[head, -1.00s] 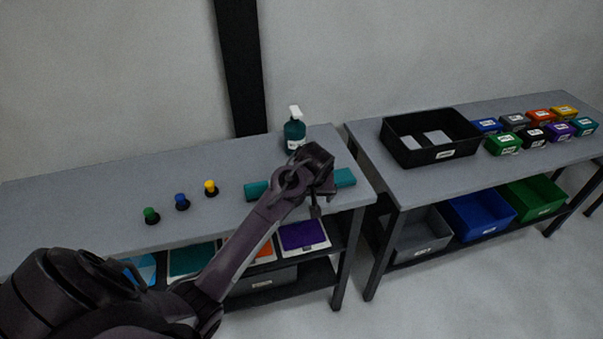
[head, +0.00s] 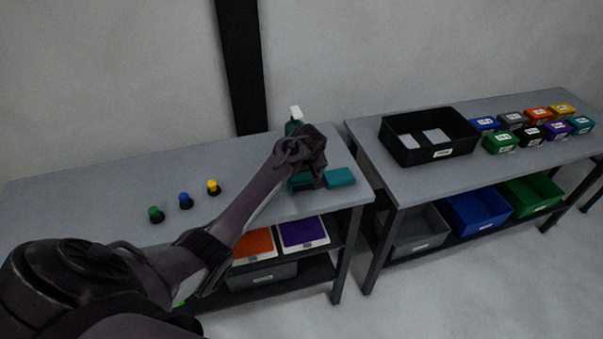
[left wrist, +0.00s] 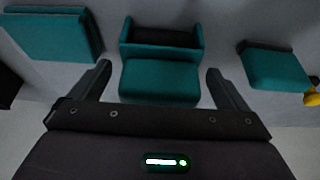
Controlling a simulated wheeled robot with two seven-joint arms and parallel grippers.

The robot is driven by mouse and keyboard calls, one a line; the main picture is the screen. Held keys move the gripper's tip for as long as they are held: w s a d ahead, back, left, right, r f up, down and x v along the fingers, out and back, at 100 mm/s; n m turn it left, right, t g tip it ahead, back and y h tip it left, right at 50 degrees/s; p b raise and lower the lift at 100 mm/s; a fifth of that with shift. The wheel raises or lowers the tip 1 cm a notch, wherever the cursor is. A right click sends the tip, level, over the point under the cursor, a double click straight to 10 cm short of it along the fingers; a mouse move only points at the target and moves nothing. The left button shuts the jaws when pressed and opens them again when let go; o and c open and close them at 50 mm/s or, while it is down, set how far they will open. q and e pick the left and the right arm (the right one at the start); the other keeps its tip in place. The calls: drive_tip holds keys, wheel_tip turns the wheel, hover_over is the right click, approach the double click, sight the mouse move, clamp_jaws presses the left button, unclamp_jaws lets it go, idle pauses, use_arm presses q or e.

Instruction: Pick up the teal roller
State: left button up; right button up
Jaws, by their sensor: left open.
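A teal piece with a dark recessed strip, apparently the teal roller, lies on the left table. It shows in the left wrist view (left wrist: 160,80), and part of it shows below the wrist in the head view (head: 301,180). My left gripper (left wrist: 160,88) is open over it, with one finger on each side and nothing clamped. A teal block (head: 340,178) lies to its right in the head view; it is at the left of the wrist view (left wrist: 50,38). My right gripper is not in view.
A spray bottle (head: 296,112) stands just behind my wrist, mostly hidden. Green (head: 155,214), blue (head: 185,200) and yellow (head: 212,187) knobs stand on the table's left part. A black tray (head: 430,136) and several coloured boxes are on the right table.

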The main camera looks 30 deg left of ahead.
use_arm(q)
drive_tip(key=shift+f, duration=0.15)
drive_tip(key=c, duration=1.1)
drive_tip(key=shift+w+r, duration=0.1)
drive_tip(key=shift+r, duration=0.5)
wheel_tip(320, 180, up, 27)
drive_tip(key=shift+b, duration=0.5)
drive_tip(key=shift+f, duration=0.1)
